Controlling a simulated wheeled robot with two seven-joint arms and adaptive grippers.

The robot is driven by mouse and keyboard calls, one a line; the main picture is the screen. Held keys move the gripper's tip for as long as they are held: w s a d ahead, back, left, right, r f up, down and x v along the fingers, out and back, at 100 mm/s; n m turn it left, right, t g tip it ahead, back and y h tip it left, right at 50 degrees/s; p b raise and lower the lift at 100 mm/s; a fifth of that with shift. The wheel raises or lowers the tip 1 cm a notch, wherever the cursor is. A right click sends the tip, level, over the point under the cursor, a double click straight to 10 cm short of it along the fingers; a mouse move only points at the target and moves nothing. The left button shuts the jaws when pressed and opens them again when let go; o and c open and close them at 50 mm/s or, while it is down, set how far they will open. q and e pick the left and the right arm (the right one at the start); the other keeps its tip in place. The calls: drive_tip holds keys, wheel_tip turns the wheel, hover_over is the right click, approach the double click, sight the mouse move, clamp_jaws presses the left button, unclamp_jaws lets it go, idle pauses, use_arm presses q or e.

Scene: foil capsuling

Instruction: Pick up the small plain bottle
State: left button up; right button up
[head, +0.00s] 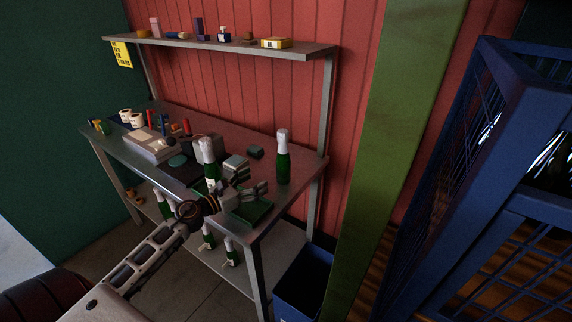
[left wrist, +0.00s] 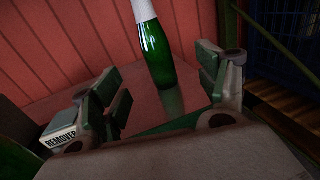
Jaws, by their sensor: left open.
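A green bottle with a white foil top (head: 283,157) stands upright at the right end of the metal workbench. It also shows in the left wrist view (left wrist: 155,48), beyond and between my fingers, with no label visible. A second green bottle with a white top (head: 208,160) stands on the bench left of it, partly hidden by my left gripper. My left gripper (head: 252,183) is open over the bench's front right part. Its two fingers are spread apart in the left wrist view (left wrist: 163,92), and nothing is between the tips. My right gripper is not in view.
A green tray (head: 256,212) lies below my left gripper. A grey box device (head: 150,143) and small items fill the bench's left half. Several bottles stand on the lower shelf (head: 270,262). An upper shelf (head: 220,46) holds small items. A blue bin (head: 302,283) stands right.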

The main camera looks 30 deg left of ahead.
sight(278, 167)
use_arm(q)
drive_tip(key=shift+s+a+f, duration=0.15)
drive_tip(key=shift+a, duration=0.15)
drive_tip(key=shift+x, duration=0.85)
drive_tip(key=shift+p+x, duration=0.35)
drive_tip(key=shift+x, duration=0.5)
drive_tip(key=shift+w+d, duration=0.15)
drive_tip(key=shift+w, duration=0.4)
drive_tip(key=shift+p+x, duration=0.3)
drive_tip(key=shift+x, duration=1.3)
drive_tip(key=shift+w+d, duration=0.1)
drive_tip(key=shift+w, duration=0.3)
drive_tip(key=shift+w+d, duration=0.1)
drive_tip(key=shift+w, duration=0.05)
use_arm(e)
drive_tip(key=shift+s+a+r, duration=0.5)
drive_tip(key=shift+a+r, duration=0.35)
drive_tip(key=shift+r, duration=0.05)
